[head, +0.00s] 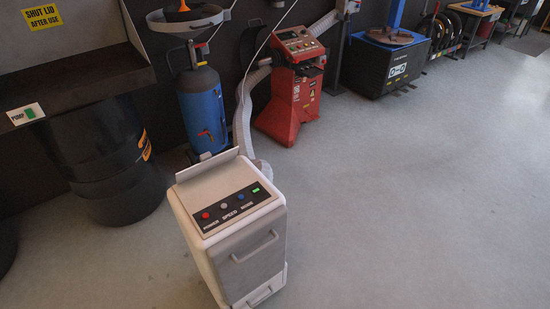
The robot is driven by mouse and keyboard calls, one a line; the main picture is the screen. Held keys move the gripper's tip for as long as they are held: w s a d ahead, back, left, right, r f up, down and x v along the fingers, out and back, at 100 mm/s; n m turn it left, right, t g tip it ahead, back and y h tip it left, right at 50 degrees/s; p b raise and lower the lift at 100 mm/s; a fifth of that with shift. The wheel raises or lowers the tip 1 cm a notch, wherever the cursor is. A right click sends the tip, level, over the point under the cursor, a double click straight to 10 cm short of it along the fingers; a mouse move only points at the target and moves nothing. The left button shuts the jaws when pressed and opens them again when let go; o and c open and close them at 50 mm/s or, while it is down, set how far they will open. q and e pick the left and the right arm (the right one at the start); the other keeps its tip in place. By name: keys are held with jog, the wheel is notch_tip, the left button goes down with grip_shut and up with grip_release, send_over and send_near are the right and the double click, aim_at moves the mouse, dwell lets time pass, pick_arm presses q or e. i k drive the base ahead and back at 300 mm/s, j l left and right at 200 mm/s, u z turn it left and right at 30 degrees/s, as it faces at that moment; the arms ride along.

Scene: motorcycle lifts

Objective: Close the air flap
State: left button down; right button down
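A white and grey wheeled-looking unit (236,240) stands on the floor at the lower centre. Its sloped top has a dark control strip (231,205) marked POWER, SPEED and MODE, with red, grey and blue buttons and a lit green display. A thin pale flap (207,167) stands raised along the back edge of the unit's top; it looks like the air flap. What lies behind the flap is hidden. Neither of my grippers is in view.
A grey hose (242,115) runs up behind the unit, near a red machine (294,85). A blue tank (202,105) and a black drum (105,160) stand behind and left, beside a dark sink (80,95). The floor (420,190) on the right is clear.

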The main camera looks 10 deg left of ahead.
aim_at(207, 163)
jog(key=i+j+z, duration=0.1)
jog(key=j+z, duration=0.35)
jog(key=j, duration=0.55)
jog(key=k+j+z, duration=0.1)
jog(key=j+z, duration=0.35)
jog(key=j, duration=0.55)
jog(key=k+j, duration=0.1)
jog(key=j, duration=1.5)
jog(key=k, duration=0.05)
